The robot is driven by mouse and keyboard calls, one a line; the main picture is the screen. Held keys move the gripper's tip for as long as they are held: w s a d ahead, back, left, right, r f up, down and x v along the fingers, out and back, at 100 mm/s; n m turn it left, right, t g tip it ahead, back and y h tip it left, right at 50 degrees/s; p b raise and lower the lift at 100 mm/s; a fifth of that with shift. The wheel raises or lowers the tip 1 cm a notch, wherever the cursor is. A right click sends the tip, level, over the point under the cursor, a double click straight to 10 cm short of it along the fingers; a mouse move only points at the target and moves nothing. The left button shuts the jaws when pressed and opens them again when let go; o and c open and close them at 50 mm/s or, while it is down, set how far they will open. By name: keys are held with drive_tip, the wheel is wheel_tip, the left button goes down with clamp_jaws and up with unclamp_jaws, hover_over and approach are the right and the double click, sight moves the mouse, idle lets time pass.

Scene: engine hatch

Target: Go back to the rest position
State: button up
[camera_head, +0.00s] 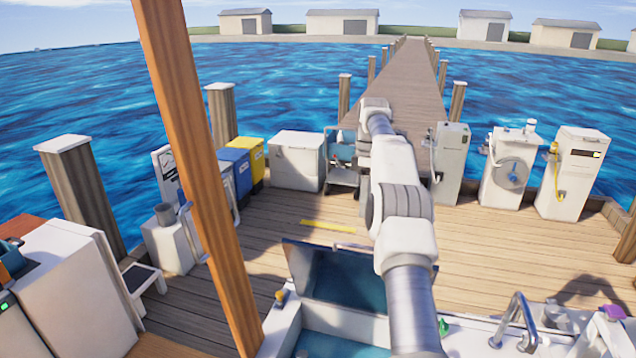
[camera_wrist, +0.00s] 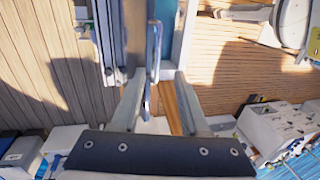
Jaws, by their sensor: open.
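My gripper (camera_wrist: 158,76) shows in the wrist view with its two pale fingers apart. A bluish bar-like handle (camera_wrist: 154,45) appears between the fingers; I cannot tell its distance, and the fingers do not visibly close on it. In the head view my arm reaches up from the bottom over the deck, and its gripper cannot be made out there. The engine hatch lid (camera_head: 345,278) is raised, dark with a rail along its top edge, left of my arm. A teal opening (camera_head: 335,343) lies in front of it.
A brown wooden post (camera_head: 190,150) crosses the left side. A sink tap (camera_head: 515,318) and small items stand at lower right. White cabinets, blue and yellow bins (camera_head: 254,160) and a cart (camera_head: 342,165) line the dock (camera_head: 290,220). Water lies beyond.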

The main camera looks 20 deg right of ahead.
drive_tip(key=s+a+r+m+t+h+b, duration=0.2)
drive_tip(key=s+a+r+m+t+b, duration=0.25)
drive_tip(key=s+a+r, duration=0.95)
drive_tip(key=s+a+f+m+t+b, duration=0.1)
drive_tip(key=s+a+f+m, duration=0.2)
drive_tip(key=s+f, duration=0.3)
drive_tip(key=s+a+f+m+t+b, duration=0.2)
drive_tip(key=s+a+f, duration=0.3)
drive_tip(key=s, duration=1)
wheel_tip(320, 180, down, 3)
drive_tip(key=shift+s+a+r+m+y, duration=0.2)
drive_tip(key=shift+s+m+y, duration=0.1)
drive_tip(key=shift+m, duration=0.25)
drive_tip(key=shift+d, duration=0.1)
